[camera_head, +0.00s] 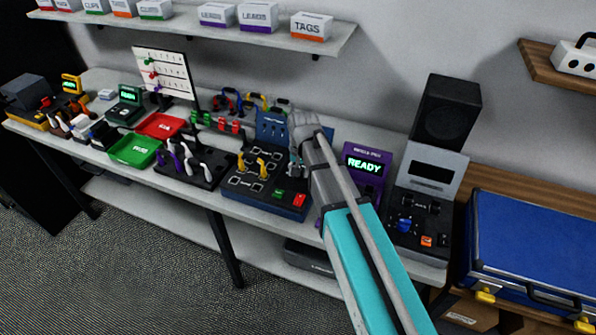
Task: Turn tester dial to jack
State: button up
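A purple device (371,172) with a green READY screen (364,165) stands on the bench right of centre. Its lower front is largely hidden behind my arm. A black unit with a blue knob (405,226) and an orange button stands to its right. A dark green device (127,104) with a small lit screen stands farther left. I see no readable "tester" or "jack" label, and the dial's setting cannot be made out. My gripper (296,150) is above the right part of a dark blue panel (245,195), left of the purple device. Its fingers are small and partly hidden.
The blue panel carries yellow plugs (262,168) and red and green buttons. Green (134,150) and red (161,125) trays lie left, beside a black stand with grey and purple handles (192,165). A shelf (190,25) hangs above. A blue case (530,245) is at right.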

jog(key=shift+m, duration=0.5)
jog(key=o, duration=1.2)
jog(key=shift+c, duration=0.2)
jog(key=shift+r, duration=0.1)
